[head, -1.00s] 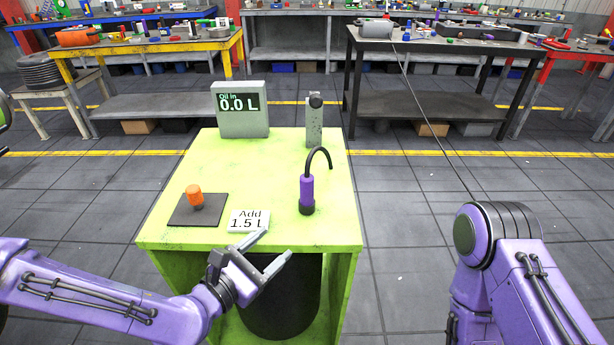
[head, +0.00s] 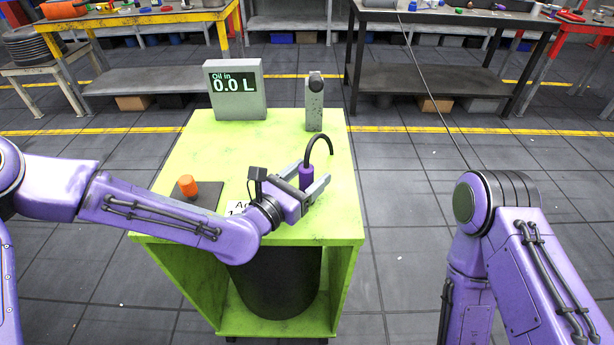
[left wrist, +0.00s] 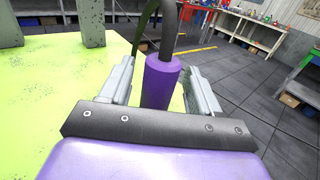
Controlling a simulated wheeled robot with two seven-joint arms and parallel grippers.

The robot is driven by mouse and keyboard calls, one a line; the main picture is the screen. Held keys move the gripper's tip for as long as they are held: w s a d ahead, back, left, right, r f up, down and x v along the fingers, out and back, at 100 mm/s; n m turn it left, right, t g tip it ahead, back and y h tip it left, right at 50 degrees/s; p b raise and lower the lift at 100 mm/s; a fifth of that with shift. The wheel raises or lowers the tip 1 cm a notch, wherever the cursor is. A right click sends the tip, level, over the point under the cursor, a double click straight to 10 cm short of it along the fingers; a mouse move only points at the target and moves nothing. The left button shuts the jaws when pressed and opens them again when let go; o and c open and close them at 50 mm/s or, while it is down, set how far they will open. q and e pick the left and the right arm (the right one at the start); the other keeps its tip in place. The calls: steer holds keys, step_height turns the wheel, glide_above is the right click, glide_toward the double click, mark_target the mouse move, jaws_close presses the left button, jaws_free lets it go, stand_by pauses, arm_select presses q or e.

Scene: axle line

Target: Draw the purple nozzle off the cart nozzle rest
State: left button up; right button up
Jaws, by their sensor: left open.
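The purple nozzle (head: 306,176) stands upright on the green cart (head: 340,215), with a black curved spout arching from its top. In the left wrist view the purple nozzle (left wrist: 160,82) is between the two fingers. My left gripper (head: 309,183) is open around the nozzle, one finger on each side; the right finger shows a small gap. The nozzle's lower end and its rest are hidden behind the gripper. My right arm shows at the right of the head view, but its gripper is out of view.
A display box (head: 236,90) reading "Oil in 0.0 L" and a grey post (head: 314,104) stand at the cart's back. An orange cap (head: 187,186) sits on a dark pad (head: 206,200) at left. A card (head: 236,206) is partly hidden by my left arm.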

mark_target(306, 166)
arm_select(q)
steer(key=shift+a, duration=0.1)
jaws_close()
step_height(306, 166, up, 4)
steer(key=p, duration=0.3)
steer(key=shift+r+p, duration=0.15)
steer(key=shift+p, duration=0.15)
steer(key=s+r+p, duration=0.4)
steer(key=s+p, duration=0.3)
steer(key=s+a+r+p, duration=0.1)
steer(key=s+r+p, duration=0.3)
steer(key=s+p, duration=0.3)
steer(key=shift+a+r+p, duration=0.3)
steer(key=shift+p, duration=0.2)
